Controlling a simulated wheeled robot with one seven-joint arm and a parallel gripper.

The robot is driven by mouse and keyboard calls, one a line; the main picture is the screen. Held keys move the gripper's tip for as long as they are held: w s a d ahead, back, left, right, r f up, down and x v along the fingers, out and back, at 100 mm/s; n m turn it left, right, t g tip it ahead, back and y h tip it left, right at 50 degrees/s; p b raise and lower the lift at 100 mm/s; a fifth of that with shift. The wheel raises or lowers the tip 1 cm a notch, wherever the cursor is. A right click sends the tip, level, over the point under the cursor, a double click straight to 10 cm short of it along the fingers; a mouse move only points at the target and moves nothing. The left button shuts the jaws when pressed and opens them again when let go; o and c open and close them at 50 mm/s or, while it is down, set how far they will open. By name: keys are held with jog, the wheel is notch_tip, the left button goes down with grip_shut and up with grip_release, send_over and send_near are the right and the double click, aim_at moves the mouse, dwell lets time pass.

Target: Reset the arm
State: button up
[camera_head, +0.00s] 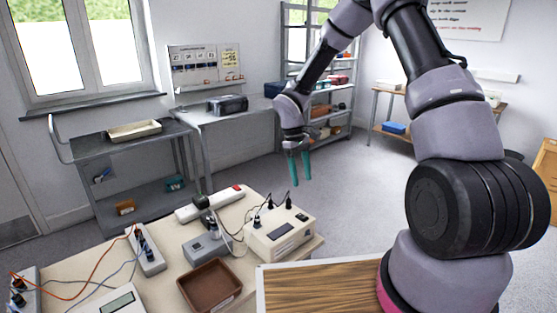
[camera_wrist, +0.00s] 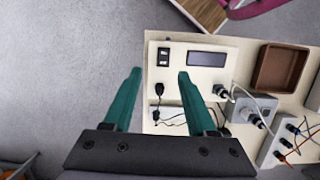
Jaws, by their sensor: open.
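My arm rises at the right of the head view and arches over, with my gripper (camera_head: 299,168) hanging down past the far right corner of the work table. The green fingers are apart and nothing is between them. In the wrist view my gripper (camera_wrist: 157,88) is open too. Its right finger overlaps the cream instrument box (camera_wrist: 205,62), and its left finger is over the grey floor. The cream box (camera_head: 279,236) stands at the table's right edge, with black plugs and cables on top.
The table holds a brown tray (camera_head: 209,285), a grey box (camera_head: 207,247), power strips (camera_head: 147,249) and loose cables. A grey cart (camera_head: 127,142), a side bench (camera_head: 225,113) and shelving (camera_head: 340,97) line the back. Open floor (camera_head: 350,185) lies beyond the table.

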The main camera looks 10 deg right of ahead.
jog(key=s+d+r+m+t, duration=0.2)
jog(key=s+d+r+m, duration=0.1)
jog(key=r, duration=0.8)
jog(key=s+d+r+m+t, duration=0.1)
jog(key=s+d+r+m, duration=0.15)
jog(key=r, duration=0.75)
jog(key=s+d+r+m+t+y, duration=0.2)
jog(key=s+r+t, duration=0.1)
jog(key=s+r, duration=0.4)
jog(key=s+d+r+m+t+y, duration=0.1)
jog(key=s+r+m+t+y, duration=0.1)
jog(key=s+r, duration=0.5)
jog(key=s+m+t, duration=0.1)
jog(key=s, duration=0.2)
jog(key=shift+d, duration=0.35)
